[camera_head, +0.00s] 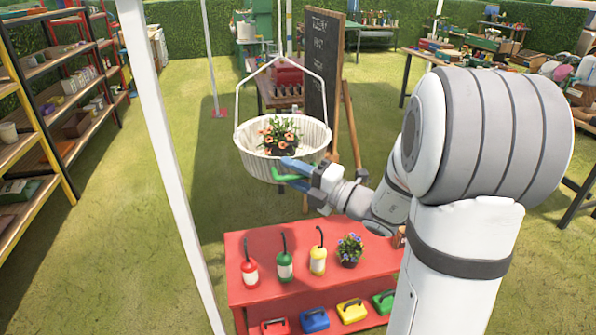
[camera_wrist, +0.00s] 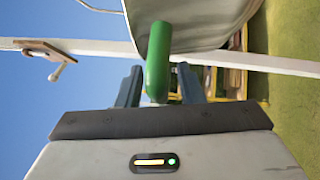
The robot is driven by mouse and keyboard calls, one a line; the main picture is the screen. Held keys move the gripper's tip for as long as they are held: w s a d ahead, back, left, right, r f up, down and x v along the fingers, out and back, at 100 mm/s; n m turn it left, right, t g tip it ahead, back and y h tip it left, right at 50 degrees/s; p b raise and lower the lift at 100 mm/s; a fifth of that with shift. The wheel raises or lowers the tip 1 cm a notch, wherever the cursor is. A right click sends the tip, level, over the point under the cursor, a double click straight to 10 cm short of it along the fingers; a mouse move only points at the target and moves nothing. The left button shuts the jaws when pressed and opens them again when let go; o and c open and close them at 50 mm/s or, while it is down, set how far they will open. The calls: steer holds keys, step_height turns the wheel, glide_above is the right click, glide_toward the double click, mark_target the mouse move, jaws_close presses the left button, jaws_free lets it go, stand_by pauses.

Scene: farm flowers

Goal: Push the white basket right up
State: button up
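The white basket (camera_head: 258,168) hangs by its thin white handles right of the pole in the head view, with an orange-flowered plant (camera_head: 280,135) in it. In the wrist view the basket's pale wall (camera_wrist: 200,22) fills the top. A green rounded handle (camera_wrist: 158,60) lies between the fingers of my gripper (camera_wrist: 160,88), pointing at the basket. I cannot tell whether the fingers press on it, or whether it touches or belongs to the basket.
A red stand (camera_head: 250,293) with spray bottles, a potted flower and coloured boxes is below my arm. A white pole (camera_head: 165,150) is left of the basket. A chalkboard (camera_head: 323,65) stands close behind it. Shelves (camera_head: 60,120) line the left; grass between is clear.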

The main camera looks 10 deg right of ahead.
steer(key=shift+a, duration=0.1)
steer(key=shift+c, duration=0.4)
jaws_close()
